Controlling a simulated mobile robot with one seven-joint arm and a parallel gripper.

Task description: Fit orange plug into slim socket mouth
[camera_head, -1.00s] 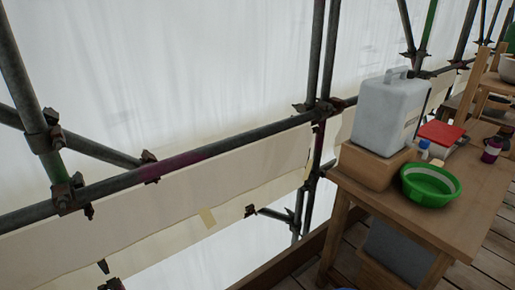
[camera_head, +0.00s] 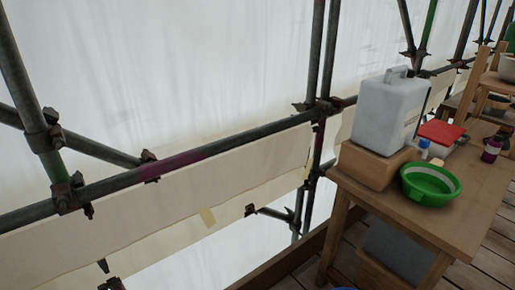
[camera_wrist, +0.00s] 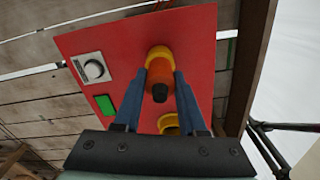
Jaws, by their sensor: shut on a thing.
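In the wrist view my gripper (camera_wrist: 160,84) has two blue fingers shut on the orange plug (camera_wrist: 161,72), whose black end (camera_wrist: 160,92) points toward the camera. The plug's far end lines up with a yellow socket mouth (camera_wrist: 158,52) on a red panel (camera_wrist: 120,55). The yellow rim shows around and above the plug. I cannot tell how deep the plug sits in it, or whether it only stands in front. A second yellow socket (camera_wrist: 169,120) lies lower on the panel, partly hidden by the fingers. I cannot tell which mouth is the slim one. The head view shows neither gripper nor panel.
The panel also carries a grey-white round fitting (camera_wrist: 94,68) and a green rectangle (camera_wrist: 105,105). A dark beam (camera_wrist: 250,60) runs along its right side. In the head view, a wooden table (camera_head: 465,225) holds a green bowl (camera_head: 430,187) and a white jerrycan (camera_head: 390,115).

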